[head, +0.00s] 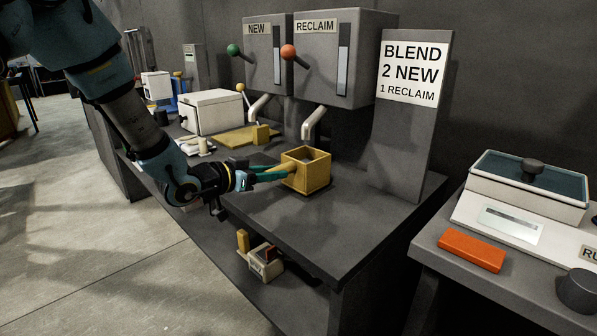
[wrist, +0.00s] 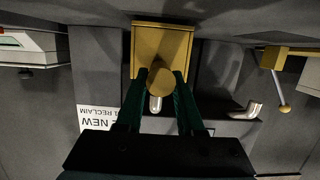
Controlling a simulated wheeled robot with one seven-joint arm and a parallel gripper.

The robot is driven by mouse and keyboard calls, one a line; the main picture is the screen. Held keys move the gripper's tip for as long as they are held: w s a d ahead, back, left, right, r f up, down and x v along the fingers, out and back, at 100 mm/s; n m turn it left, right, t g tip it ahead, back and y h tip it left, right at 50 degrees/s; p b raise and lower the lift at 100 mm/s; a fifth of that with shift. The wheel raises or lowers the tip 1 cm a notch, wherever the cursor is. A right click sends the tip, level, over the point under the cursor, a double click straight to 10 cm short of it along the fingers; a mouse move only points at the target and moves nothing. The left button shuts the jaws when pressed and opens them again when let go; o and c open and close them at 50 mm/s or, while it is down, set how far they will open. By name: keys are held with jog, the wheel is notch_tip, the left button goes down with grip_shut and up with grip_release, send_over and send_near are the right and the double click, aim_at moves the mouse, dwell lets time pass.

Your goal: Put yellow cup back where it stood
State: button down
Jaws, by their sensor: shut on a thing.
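The yellow cup (head: 305,172) is a square, open-topped box with a stubby round handle, and it is upright. My gripper (head: 285,173) comes from the left and is shut on the handle. In the wrist view, the cup (wrist: 163,42) is ahead of my gripper (wrist: 161,80), with a finger on each side of the round handle. The cup is in front of and below the RECLAIM spout (head: 313,122), over the dark counter (head: 290,226). I cannot tell whether its base touches the counter. The inside of the cup is mostly hidden.
The NEW hopper (head: 262,55) and RECLAIM hopper (head: 340,60) stand behind, with a BLEND sign (head: 414,75) to the right. The counter's front right is clear.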

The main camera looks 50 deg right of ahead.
jog(key=shift+r+p, duration=1.05)
jog(key=shift+r, duration=0.6)
